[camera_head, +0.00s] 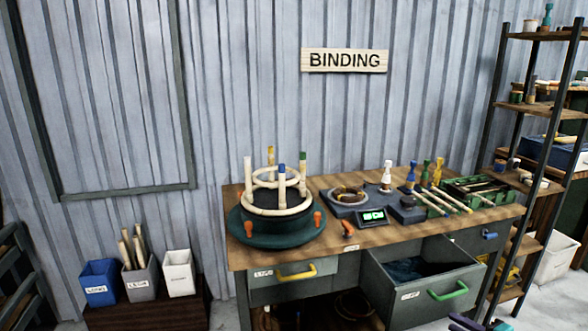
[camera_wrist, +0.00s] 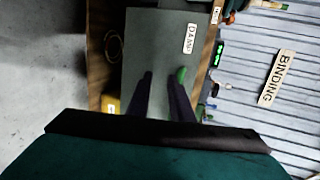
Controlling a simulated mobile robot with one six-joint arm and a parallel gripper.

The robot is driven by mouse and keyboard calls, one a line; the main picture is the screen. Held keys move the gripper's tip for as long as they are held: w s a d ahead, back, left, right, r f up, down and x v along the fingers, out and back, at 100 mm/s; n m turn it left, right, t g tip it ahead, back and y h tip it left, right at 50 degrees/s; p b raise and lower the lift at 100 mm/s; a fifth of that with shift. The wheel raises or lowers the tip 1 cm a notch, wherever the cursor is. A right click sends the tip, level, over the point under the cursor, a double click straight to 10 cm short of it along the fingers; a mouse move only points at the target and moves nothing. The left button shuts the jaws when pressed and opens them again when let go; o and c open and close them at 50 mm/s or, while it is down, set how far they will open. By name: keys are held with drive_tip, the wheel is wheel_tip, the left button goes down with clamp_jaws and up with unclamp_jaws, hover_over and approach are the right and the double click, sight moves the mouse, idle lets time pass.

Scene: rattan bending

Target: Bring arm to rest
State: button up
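My gripper (camera_wrist: 161,80) shows in the wrist view with its two dark fingers apart and nothing between them. Beyond the fingers is the grey front of a drawer (camera_wrist: 150,40) with a white label and a green handle (camera_wrist: 181,75). The right finger overlaps the handle in the picture; I cannot tell whether they touch. In the head view, a small dark and teal piece at the bottom right edge (camera_head: 478,323) may be part of my arm. The rest of the arm is out of that view. The green-handled drawer (camera_head: 425,292) stands open with dark cloth inside.
The wooden workbench (camera_head: 345,262) carries a green round jig (camera_head: 275,228) with upright pegs, a scale display (camera_head: 373,215) and several tools. A second drawer (camera_head: 290,276) with a yellow handle looks shut. Bins (camera_head: 140,280) stand left; a tall shelf (camera_head: 540,110) stands right.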

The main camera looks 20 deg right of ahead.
drive_tip(key=w+a+f+n+g+y+p, duration=0.1)
drive_tip(key=w+a+f+n+g+y, duration=0.15)
drive_tip(key=a+f, duration=0.6)
drive_tip(key=w+a+f+n+g+y+p, duration=0.1)
drive_tip(key=w+a+f+n+g, duration=0.25)
drive_tip(key=a, duration=0.75)
drive_tip(key=w+a+f+n+g+y+p, duration=0.15)
drive_tip(key=a+f+g, duration=0.25)
drive_tip(key=a+f, duration=0.5)
drive_tip(key=s+a+f+n+g, duration=0.2)
drive_tip(key=s+a+f+g, duration=0.1)
drive_tip(key=a, duration=0.4)
drive_tip(key=s+a+f+n+g, duration=0.2)
drive_tip(key=s+a+f, duration=0.1)
drive_tip(key=a, duration=0.3)
drive_tip(key=s+a+f+n+g+h+p, duration=0.1)
drive_tip(key=s+a+f+n+g+h, duration=0.1)
drive_tip(key=s, duration=0.4)
drive_tip(key=s+a+f+n+g+h+p, duration=0.2)
drive_tip(key=s+a+f+n+h, duration=0.1)
drive_tip(key=s, duration=0.3)
drive_tip(key=shift+a+f+n+g+h, duration=0.45)
drive_tip(key=shift+a+n, duration=0.2)
drive_tip(key=shift+a, duration=0.25)
